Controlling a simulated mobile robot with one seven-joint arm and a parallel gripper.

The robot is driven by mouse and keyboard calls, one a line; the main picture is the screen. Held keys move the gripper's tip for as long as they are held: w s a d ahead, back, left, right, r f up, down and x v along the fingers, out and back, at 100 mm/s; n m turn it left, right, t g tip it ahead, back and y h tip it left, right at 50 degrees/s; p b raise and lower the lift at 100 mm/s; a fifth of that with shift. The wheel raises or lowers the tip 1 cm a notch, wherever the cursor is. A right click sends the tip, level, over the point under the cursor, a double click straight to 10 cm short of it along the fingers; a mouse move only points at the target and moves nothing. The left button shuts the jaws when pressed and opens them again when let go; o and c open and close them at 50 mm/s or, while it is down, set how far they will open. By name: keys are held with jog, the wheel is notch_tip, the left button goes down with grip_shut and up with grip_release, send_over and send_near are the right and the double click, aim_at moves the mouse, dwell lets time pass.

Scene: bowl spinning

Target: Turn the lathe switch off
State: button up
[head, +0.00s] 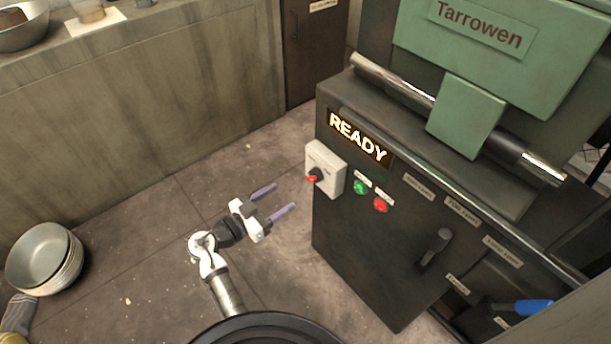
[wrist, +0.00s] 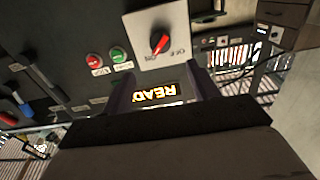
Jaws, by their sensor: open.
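The lathe switch is a pale square plate (head: 325,160) on the left of the dark lathe front, with a dark and red rotary knob (head: 316,174). In the wrist view the red knob (wrist: 159,43) stands on the plate (wrist: 146,27), with ON and OFF labels upside down beside it. I cannot tell for sure which label it points to. My gripper (head: 284,198) is open and empty, left of the switch and apart from it, fingers pointing toward the lathe. In the wrist view the fingers frame the lit READY sign (wrist: 156,95).
Green (head: 360,187) and red (head: 381,205) push buttons sit right of the switch. A dark lever (head: 436,246) and a blue handle (head: 533,307) are farther right. Stacked bowls (head: 42,260) stand at the left. The floor between them and the lathe is mostly clear.

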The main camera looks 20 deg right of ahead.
aim_at(310, 179)
jog(key=p+x, duration=0.1)
jog(key=x, duration=1)
jog(key=shift+p, duration=0.3)
jog(key=c, duration=1)
jog(key=shift+o, duration=0.2)
